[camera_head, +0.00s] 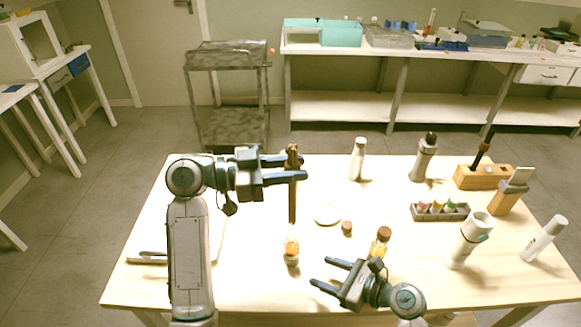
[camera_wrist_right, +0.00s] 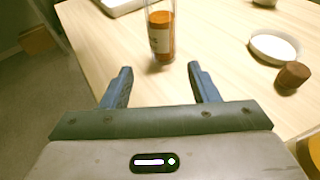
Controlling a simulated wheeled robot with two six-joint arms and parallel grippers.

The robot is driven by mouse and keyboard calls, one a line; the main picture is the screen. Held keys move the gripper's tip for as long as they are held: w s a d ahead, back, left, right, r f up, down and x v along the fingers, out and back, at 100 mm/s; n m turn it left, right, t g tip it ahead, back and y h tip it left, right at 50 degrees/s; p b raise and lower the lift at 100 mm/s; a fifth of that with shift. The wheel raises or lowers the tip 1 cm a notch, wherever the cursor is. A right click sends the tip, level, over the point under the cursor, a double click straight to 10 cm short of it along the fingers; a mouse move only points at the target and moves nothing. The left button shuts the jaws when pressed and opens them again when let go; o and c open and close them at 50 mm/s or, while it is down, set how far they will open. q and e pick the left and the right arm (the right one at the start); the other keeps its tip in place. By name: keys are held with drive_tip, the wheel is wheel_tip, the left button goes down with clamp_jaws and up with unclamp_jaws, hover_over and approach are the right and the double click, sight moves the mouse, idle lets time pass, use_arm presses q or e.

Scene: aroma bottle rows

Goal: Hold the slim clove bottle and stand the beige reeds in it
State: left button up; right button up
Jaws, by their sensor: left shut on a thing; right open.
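My left gripper (camera_head: 300,167) is shut on the reeds (camera_head: 292,202), a thin upright brownish bundle, high over the table. Their lower end hangs above a slim clear bottle (camera_head: 291,250) with orange contents and a pale label, seeming close to its mouth; I cannot tell whether they touch it. I cannot read the label to confirm clove. In the right wrist view the bottle (camera_wrist_right: 160,38) stands upright beyond the fingers, its top cut off. My right gripper (camera_head: 320,272) is open and empty, to the right and nearer the front; its fingers (camera_wrist_right: 159,80) point toward the bottle without touching it.
On the table (camera_head: 240,285), a white dish (camera_head: 327,214), a brown cap (camera_head: 347,228) and another amber bottle (camera_head: 379,244) stand right of the slim bottle. A rack of small vials (camera_head: 440,212) and several tall bottles fill the right side.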

sight(295, 258)
drive_tip(key=shift+w+a+t, duration=0.3)
drive_tip(key=shift+w, duration=0.15)
drive_tip(key=x, duration=0.9)
drive_tip(key=shift+a+f, duration=0.1)
drive_tip(key=shift+f, duration=0.05)
drive_tip(key=c, duration=0.6)
